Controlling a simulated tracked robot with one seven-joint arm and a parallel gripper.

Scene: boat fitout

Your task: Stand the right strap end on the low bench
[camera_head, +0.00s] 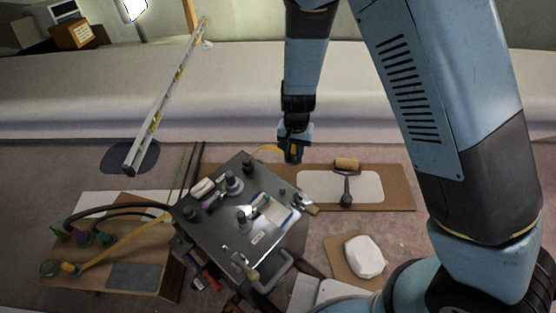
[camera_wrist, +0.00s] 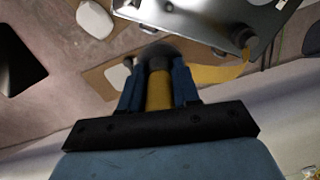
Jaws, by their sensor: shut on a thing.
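My gripper (camera_head: 292,150) is shut on the right strap end (camera_wrist: 159,90), a yellow piece with a dark tip between the blue fingers in the wrist view. Yellow strap (camera_head: 268,148) shows just left of my gripper and runs behind the metal box; it also shows in the wrist view (camera_wrist: 228,75). The gripper is beyond the metal box, near the far edge of the floor strip. A low wooden bench (camera_head: 150,277) stands at the left, with another yellow strap (camera_head: 120,243) across it.
The grey metal box (camera_head: 265,218) carries several knobs and fittings. A roller (camera_head: 347,170) lies on a white pad (camera_head: 312,184) on the brown board. A white lump (camera_head: 364,256) sits nearer. A long level (camera_head: 165,95) leans at the left.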

